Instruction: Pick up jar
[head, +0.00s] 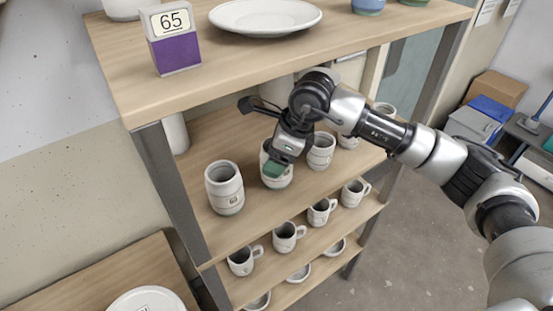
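Several pale jars stand in a row on the middle shelf: a jar at the left (224,188), a second jar (277,182) under my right gripper, and a third jar (321,151) to its right. My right arm comes in from the right, and its gripper (278,163) points down at the second jar's top. A green patch shows at that jar's mouth; I cannot tell whether it is part of the gripper or in the jar. The fingers are mostly hidden, so their grip is unclear. My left gripper is out of view.
The top shelf (235,75) overhangs the jars and holds a purple "65" sign (171,38) and a white plate (265,16). Several mugs, such as one mug (288,237), stand on the shelf below. Grey posts (172,190) frame the shelving. Open floor (430,230) lies to the right.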

